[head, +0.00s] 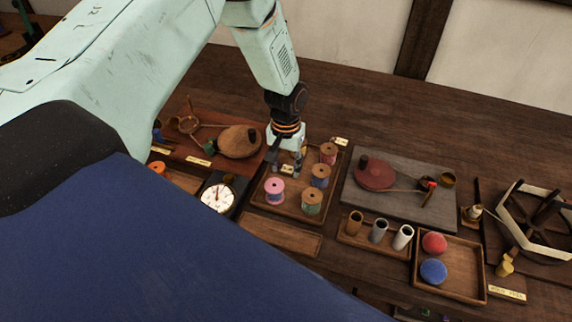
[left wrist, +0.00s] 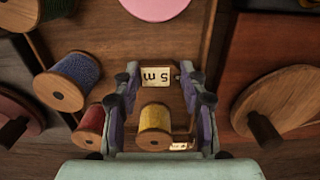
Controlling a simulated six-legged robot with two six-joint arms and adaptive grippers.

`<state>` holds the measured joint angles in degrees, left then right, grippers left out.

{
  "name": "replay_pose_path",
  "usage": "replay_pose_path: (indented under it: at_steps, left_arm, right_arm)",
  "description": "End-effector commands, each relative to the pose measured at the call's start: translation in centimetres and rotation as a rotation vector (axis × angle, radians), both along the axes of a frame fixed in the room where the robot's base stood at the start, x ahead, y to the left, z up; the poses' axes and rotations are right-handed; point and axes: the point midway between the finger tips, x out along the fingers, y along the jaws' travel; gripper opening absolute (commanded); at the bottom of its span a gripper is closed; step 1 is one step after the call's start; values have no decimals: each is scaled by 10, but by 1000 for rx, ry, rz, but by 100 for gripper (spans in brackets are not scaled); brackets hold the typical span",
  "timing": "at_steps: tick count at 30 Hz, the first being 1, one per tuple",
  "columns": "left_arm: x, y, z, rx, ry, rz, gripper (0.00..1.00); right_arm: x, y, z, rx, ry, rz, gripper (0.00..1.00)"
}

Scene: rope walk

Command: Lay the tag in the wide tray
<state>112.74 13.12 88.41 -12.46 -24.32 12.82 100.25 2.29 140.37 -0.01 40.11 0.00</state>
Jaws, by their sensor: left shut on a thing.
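My left gripper (head: 287,166) points down over the spool tray (head: 251,205). It is shut on the small cream tag (left wrist: 158,76), which reads "5 m" upside down in the left wrist view. The tag also shows at the fingertips in the head view (head: 287,170). A yellow spool (left wrist: 155,125) shows between the fingers, further back. A wide, shallow wooden tray (head: 280,236) lies in front of the spool tray, and its visible floor is empty. My right gripper is out of view.
A white dial (head: 218,197) is to the left. A tube rack (head: 372,240) and a tray with two balls (head: 463,290) are to the right.

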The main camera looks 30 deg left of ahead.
Motion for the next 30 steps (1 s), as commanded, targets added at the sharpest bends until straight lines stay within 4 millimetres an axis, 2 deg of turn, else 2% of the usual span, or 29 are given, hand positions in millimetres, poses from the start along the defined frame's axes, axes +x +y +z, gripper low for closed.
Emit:
replay_pose_path:
  at_steps: [10, 11, 13, 22, 26, 30]
  left_arm:
    - [0, 0, -5, 0, -1, 0, 29]
    - [0, 0, -4, 0, -1, 0, 45]
    - [0, 0, -4, 0, -1, 0, 51]
    - [0, 0, -3, 0, -1, 0, 52]
    - [1, 0, 7, 0, -3, 0, 52]
    - [2, 0, 31, -1, -5, -1, 52]
  right_arm:
    - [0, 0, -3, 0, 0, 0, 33]
    - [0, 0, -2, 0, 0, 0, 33]
    - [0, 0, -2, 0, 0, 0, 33]
    - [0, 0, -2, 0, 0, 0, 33]
    - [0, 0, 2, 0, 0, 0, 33]
    - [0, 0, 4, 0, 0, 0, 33]
